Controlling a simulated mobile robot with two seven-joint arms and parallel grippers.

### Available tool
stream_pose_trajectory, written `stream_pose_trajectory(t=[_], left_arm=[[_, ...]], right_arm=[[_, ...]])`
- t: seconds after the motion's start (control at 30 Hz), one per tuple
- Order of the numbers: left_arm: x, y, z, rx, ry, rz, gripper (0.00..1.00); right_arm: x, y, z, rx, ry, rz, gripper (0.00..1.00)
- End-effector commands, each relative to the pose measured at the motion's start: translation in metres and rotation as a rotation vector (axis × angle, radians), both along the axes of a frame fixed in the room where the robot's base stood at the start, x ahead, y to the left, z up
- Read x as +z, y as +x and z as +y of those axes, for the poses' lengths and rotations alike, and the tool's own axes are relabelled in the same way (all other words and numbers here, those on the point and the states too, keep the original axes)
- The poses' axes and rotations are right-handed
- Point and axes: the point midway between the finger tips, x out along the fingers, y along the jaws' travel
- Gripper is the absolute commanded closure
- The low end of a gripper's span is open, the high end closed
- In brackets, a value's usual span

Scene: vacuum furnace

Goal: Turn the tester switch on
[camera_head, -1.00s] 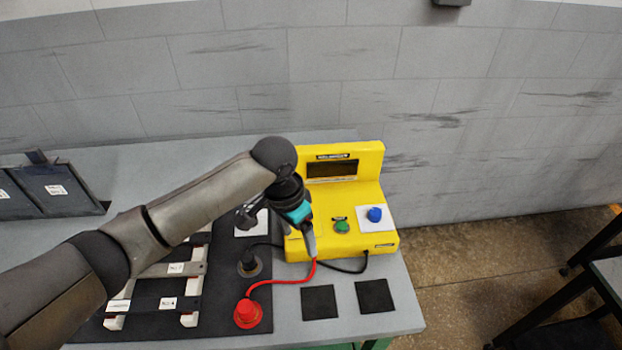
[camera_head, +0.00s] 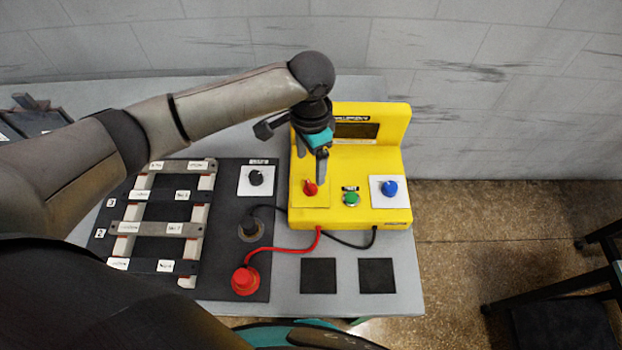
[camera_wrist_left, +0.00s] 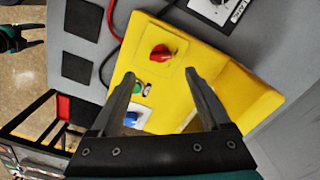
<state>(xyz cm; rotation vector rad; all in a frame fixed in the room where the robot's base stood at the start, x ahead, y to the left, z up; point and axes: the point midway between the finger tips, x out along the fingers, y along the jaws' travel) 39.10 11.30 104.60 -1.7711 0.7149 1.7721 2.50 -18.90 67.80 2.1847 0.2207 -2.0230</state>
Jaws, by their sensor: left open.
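The yellow tester (camera_head: 370,160) stands on the grey table, with a dark display in its raised back. A red rotary knob (camera_head: 310,188) sits on its left front, a green button (camera_head: 351,199) in the middle and a blue knob (camera_head: 390,188) on a white plate at the right. My left gripper (camera_head: 322,180) points down just above the red knob. In the left wrist view its two fingers (camera_wrist_left: 161,76) are apart and empty, with the red knob (camera_wrist_left: 161,53) just beyond the tips. My right gripper (camera_wrist_left: 30,36) shows small at the wrist view's upper left, its fingers apart.
A black mat left of the tester holds a labelled rack (camera_head: 160,228), a black knob on a white plate (camera_head: 256,178) and a red plug (camera_head: 244,281). Red and black cables run to the tester's front. Two black squares (camera_head: 318,275) lie in front.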

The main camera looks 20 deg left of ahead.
Motion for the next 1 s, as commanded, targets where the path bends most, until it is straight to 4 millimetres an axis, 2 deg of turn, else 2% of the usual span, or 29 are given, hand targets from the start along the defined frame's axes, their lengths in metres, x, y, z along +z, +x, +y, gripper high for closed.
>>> stream_pose_trajectory(t=[0.03,0.2,0.4,0.57,0.83,1.0], left_arm=[[-0.013,-0.001,0.0,0.001,0.001,0.005,0.2],[-0.047,-0.001,0.0,0.001,0.001,0.004,0.2],[-0.073,0.0,0.0,0.0,0.001,0.001,0.2],[-0.081,0.0,0.0,-0.001,-0.001,-0.001,0.2],[-0.082,0.0,0.0,-0.001,-0.001,-0.001,0.2],[-0.082,0.0,0.0,0.0,-0.001,-0.001,0.39]], right_arm=[[-0.002,0.001,0.0,0.0,0.0,-0.002,0.31],[-0.005,0.007,0.001,0.0,0.001,-0.01,0.31],[-0.007,0.01,0.001,0.0,0.002,-0.015,0.31],[-0.008,0.01,0.001,0.001,0.002,-0.016,0.31],[-0.008,0.01,0.001,0.001,0.003,-0.017,0.31],[-0.008,0.01,0.001,0.001,0.003,-0.017,0.31]])
